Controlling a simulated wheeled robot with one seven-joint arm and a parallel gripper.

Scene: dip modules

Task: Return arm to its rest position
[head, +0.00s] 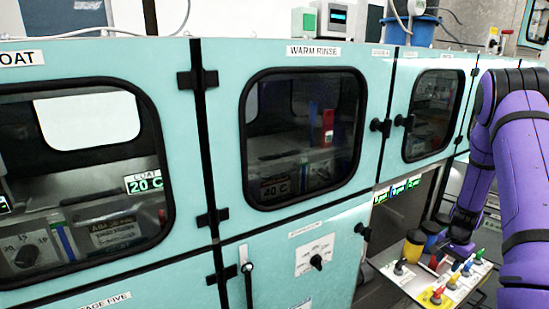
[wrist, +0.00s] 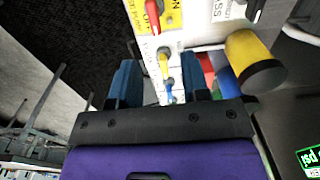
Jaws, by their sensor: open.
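My arm (head: 522,170) in its purple cover comes in from the right edge of the head view and bends down to the control panel. In the wrist view my gripper (wrist: 165,85) is open, with its two blue fingers apart. A yellow lever (wrist: 164,62) and a blue lever (wrist: 169,90) on the white panel show between and beyond the fingers. I see nothing held. In the head view the gripper end is low at the right, close to the panel, and its fingers are hard to make out.
The white panel (head: 408,278) carries several coloured levers. A yellow cylinder (wrist: 250,58) stands beside the gripper. Teal cabinets with windowed doors, one labelled WARM RINSE (head: 314,50), fill the left and middle. A blue bucket (head: 424,31) stands on top.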

